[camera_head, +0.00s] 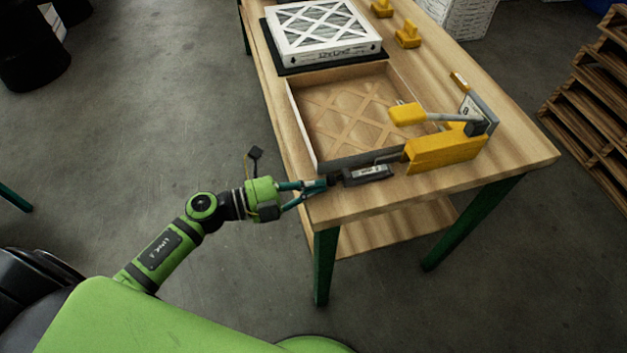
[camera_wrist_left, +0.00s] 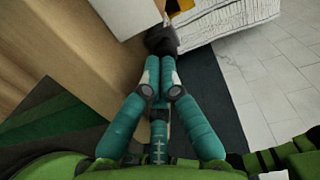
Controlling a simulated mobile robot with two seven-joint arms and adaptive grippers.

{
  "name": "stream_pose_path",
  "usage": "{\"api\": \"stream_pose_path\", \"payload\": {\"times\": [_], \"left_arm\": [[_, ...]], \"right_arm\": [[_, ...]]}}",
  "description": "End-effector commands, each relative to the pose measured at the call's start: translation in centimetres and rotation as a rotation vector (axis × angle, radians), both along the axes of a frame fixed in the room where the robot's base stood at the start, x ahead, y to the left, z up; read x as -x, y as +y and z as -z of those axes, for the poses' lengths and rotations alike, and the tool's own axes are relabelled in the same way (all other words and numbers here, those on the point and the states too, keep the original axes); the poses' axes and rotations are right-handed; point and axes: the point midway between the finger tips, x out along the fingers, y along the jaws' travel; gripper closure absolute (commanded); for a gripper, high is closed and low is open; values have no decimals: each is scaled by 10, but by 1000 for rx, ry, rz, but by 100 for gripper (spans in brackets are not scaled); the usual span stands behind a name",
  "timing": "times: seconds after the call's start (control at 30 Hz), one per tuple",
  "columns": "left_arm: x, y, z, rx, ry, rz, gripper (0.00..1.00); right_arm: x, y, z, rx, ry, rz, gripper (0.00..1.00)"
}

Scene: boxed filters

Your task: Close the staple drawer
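A yellow stapler (camera_head: 447,149) stands at the near right of the table, its yellow-handled lever (camera_head: 408,114) over the open box. Its dark grey staple drawer (camera_head: 367,175) sticks out to the left along the table's near edge. My left gripper (camera_head: 331,182) is at the drawer's outer left end, with its fingers pointing right at it. In the left wrist view the teal fingers (camera_wrist_left: 160,62) come together against a dark block, with no clear gap. Whether they touch the drawer is too small to tell. My right gripper is not in view.
An open shallow box (camera_head: 294,109) with a lattice inside lies behind the drawer. A framed white filter (camera_head: 325,58) rests on a black mat farther back. Yellow blocks (camera_head: 407,36) stand at the back right. Pallets (camera_head: 590,110) are on the floor to the right.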

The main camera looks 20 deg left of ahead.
Motion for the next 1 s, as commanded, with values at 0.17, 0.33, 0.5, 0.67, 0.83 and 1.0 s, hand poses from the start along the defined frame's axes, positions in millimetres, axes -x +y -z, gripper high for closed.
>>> {"api": "stream_pose_path", "payload": {"times": [0.17, 0.33, 0.5, 0.67, 0.83, 1.0], "left_arm": [[-1, -1, 1, -1, 1, 0, 100], [-1, -2, 1, -1, 1, 0, 100], [-14, -19, -2, 2, -2, 0, 100], [-25, -36, -1, 0, 0, 0, 100], [-26, -38, 1, -2, 1, -1, 100], [-26, -38, 1, -1, 1, 0, 100]], "right_arm": [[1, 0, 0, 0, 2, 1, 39], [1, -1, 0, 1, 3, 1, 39], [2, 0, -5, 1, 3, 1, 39], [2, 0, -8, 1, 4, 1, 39], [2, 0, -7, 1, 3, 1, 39], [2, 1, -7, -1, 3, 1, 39]]}}
